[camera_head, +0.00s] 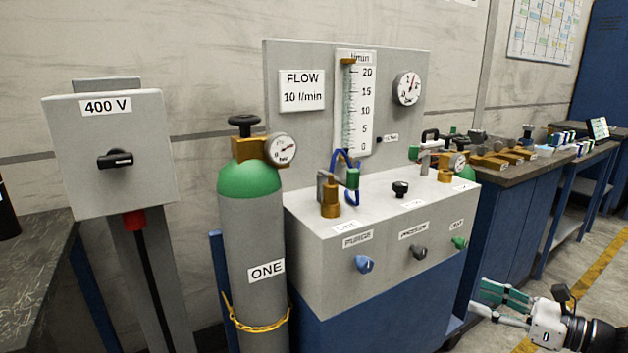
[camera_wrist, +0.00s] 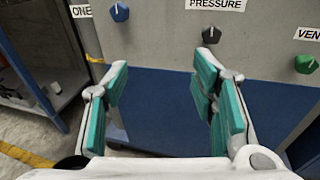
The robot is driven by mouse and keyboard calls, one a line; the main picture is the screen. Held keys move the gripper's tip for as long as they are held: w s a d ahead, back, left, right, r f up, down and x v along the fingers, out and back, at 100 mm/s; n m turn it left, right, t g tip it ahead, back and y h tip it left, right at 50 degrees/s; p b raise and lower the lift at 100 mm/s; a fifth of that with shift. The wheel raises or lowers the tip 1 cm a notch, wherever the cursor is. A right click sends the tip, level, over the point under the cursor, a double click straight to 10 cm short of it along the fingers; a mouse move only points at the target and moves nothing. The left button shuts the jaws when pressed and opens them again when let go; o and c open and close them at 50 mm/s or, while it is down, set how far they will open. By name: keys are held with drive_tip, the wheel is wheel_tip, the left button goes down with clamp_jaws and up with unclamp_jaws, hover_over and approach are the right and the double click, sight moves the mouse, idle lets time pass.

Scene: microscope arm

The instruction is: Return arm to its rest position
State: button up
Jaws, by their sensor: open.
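My gripper (camera_head: 492,303) is at the lower right of the head view, in front of and to the right of the grey gas panel (camera_head: 325,285). Its green-padded fingers point left, are spread apart and hold nothing. In the wrist view my gripper (camera_wrist: 160,98) shows both fingers wide apart, with the panel's blue lower cabinet (camera_wrist: 165,120) between and beyond them. The fingers appear clear of the panel's knobs. Most of my arm is outside the head view.
A blue knob (camera_head: 364,264), a dark knob (camera_head: 418,252) and a green knob (camera_head: 459,243) line the panel front. A green-topped cylinder (camera_head: 252,225) labelled ONE, with a yellow chain, stands left. A 400 V switch box (camera_head: 110,185) is further left. A workbench (camera_head: 515,174) holds fittings at right.

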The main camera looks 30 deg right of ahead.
drive_tip(key=w+a+r+n+g+y, duration=0.1)
drive_tip(key=a+r+n+g, duration=0.3)
drive_tip(key=a, duration=0.5)
drive_tip(key=w+a+r+n+g+y, duration=0.1)
drive_tip(key=a+r+n+g+y, duration=0.1)
drive_tip(key=a+n+g, duration=0.35)
drive_tip(key=w+a+r+n+g+y, duration=0.15)
drive_tip(key=a+r+n+g, duration=0.35)
drive_tip(key=a, duration=0.6)
drive_tip(key=s+a+r+n+g+h, duration=0.25)
drive_tip(key=s+a+n+h, duration=0.35)
drive_tip(key=s+a+n, duration=0.55)
drive_tip(key=s+n+t+h, duration=0.2)
drive_tip(key=s+n+h, duration=0.2)
drive_tip(key=s+n, duration=0.25)
wheel_tip(320, 180, up, 23)
drive_tip(key=t+p, duration=0.3)
drive_tip(key=p, duration=1.8)
drive_tip(key=shift+w+d, duration=0.35)
